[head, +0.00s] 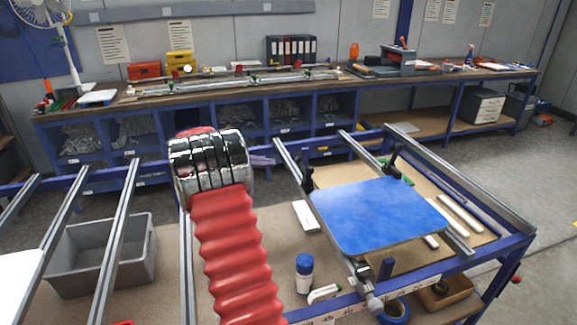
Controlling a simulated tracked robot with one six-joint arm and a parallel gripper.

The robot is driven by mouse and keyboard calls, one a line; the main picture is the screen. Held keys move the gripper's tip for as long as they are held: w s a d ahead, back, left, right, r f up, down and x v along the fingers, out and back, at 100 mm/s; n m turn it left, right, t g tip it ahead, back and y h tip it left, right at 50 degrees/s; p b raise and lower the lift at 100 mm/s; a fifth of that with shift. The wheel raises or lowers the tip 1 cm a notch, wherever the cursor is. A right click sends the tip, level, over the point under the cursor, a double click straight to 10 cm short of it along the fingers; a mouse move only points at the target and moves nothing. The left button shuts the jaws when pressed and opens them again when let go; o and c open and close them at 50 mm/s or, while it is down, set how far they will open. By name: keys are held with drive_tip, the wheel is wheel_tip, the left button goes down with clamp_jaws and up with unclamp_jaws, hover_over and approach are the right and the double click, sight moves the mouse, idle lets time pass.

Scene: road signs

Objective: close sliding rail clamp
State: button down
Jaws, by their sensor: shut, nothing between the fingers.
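A blue sign panel (380,213) lies across the metal rails of the blue-framed bench on the right. A black clamp with a lever (393,160) stands at the panel's back edge. Another dark clamp part (308,175) stands by its back left corner. A grey clamp with a round knob (374,303) sits at the panel's front edge; whether it touches the panel is unclear. My red ribbed arm and its shiny banded end rise left of the panel, apart from it in the picture. My gripper's fingers do not show.
A white-and-blue bottle (304,274), blue tape roll (393,311) and small white block (306,217) are near the panel on the lower board. A grey bin (100,255) is on the left. Long rails (112,245) cross the bench. A cluttered workbench (225,92) runs behind.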

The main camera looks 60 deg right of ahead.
drive_tip(key=shift+d+f, duration=0.1)
drive_tip(key=shift+d, duration=0.05)
drive_tip(key=x, duration=1)
idle(0.4)
drive_tip(key=shift+s, duration=0.25)
